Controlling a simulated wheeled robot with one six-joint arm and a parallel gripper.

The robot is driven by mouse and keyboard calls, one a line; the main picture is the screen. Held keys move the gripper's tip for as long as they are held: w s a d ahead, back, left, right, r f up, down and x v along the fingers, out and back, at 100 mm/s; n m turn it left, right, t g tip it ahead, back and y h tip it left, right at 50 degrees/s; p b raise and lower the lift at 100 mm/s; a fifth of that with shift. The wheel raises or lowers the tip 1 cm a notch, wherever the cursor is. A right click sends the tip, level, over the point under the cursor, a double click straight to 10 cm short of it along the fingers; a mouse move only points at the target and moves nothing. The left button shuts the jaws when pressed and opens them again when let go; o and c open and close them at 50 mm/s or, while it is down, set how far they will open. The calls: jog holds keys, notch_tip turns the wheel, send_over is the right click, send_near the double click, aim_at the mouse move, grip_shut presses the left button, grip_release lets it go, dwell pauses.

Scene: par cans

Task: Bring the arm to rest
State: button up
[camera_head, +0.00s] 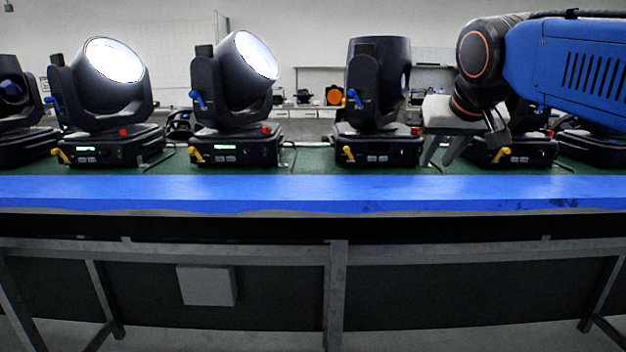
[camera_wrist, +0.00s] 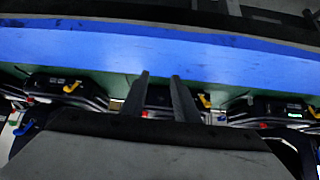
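My blue arm reaches in from the right in the head view. My gripper (camera_head: 441,150) hangs in front of the lights, above the green table top, between the unlit light (camera_head: 378,95) and the light base (camera_head: 512,152) to its right. Its two fingers point down and stand apart with nothing between them. In the wrist view the open gripper (camera_wrist: 160,88) shows against a black light base behind it. Whether a finger touches any light cannot be told.
Two lit lights (camera_head: 112,62) (camera_head: 250,55) stand on the left, with another light (camera_head: 14,95) at the far left edge. A blue front edge (camera_head: 300,192) runs along the table. Yellow levers stick out from the bases. Shelves stand at the back.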

jog(key=s+d+f+g, duration=0.1)
jog(key=s+d+f, duration=0.1)
jog(key=s+f, duration=0.9)
jog(key=s+d+f+g, duration=0.1)
jog(key=s+f+g, duration=0.1)
jog(key=s+f, duration=0.9)
notch_tip(320, 180, down, 9)
jog(key=shift+s+d+n+g+y, duration=0.3)
jog(key=shift+s+d+n, duration=0.1)
